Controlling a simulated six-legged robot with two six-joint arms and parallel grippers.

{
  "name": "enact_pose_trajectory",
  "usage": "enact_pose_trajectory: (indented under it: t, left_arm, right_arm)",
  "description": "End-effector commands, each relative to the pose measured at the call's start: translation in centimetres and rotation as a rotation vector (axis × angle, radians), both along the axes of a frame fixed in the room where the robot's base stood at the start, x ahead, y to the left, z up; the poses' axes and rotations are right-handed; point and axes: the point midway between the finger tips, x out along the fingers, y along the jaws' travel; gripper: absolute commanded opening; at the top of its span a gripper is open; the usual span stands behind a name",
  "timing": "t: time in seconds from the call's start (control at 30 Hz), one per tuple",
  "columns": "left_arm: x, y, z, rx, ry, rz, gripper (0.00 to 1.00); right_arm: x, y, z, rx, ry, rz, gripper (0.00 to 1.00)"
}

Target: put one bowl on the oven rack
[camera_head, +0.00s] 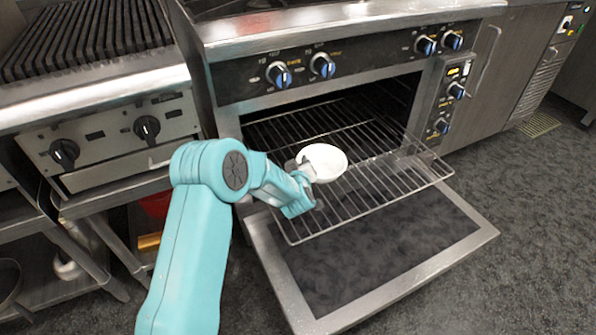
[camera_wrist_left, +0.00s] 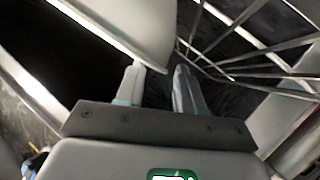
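A white bowl (camera_head: 325,160) is over the pulled-out oven rack (camera_head: 392,183), hollow side up. I cannot tell whether its base touches the wires. My left gripper (camera_head: 306,172) is at the bowl's near left rim. A narrow dark gap shows below that edge. The rack wires (camera_wrist_left: 240,72) show to the right of the fingers. My right gripper is not in view.
The oven door (camera_head: 375,255) is folded down below the rack. A control panel with blue knobs (camera_head: 280,75) is above the opening. A grill (camera_head: 90,45) stands to the left, and a red container (camera_head: 155,204) sits beneath it. The rack's right half is bare.

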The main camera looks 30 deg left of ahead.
Motion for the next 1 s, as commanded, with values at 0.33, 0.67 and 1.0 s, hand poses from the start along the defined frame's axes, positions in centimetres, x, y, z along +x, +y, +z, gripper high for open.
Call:
enact_pose_trajectory:
  t: [0.33, 0.67, 1.0]
  left_arm:
    - [-6.1, -3.9, 3.0, 0.000, 0.001, -0.003, 0.37]
    - [-7.9, -4.9, 3.6, 0.001, -0.001, -0.001, 0.37]
    - [-7.9, -4.9, 3.6, 0.001, -0.001, -0.001, 0.37]
  right_arm:
    - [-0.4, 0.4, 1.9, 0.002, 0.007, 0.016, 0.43]
    - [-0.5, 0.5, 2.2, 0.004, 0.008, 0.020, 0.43]
    - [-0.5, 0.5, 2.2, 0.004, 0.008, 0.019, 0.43]
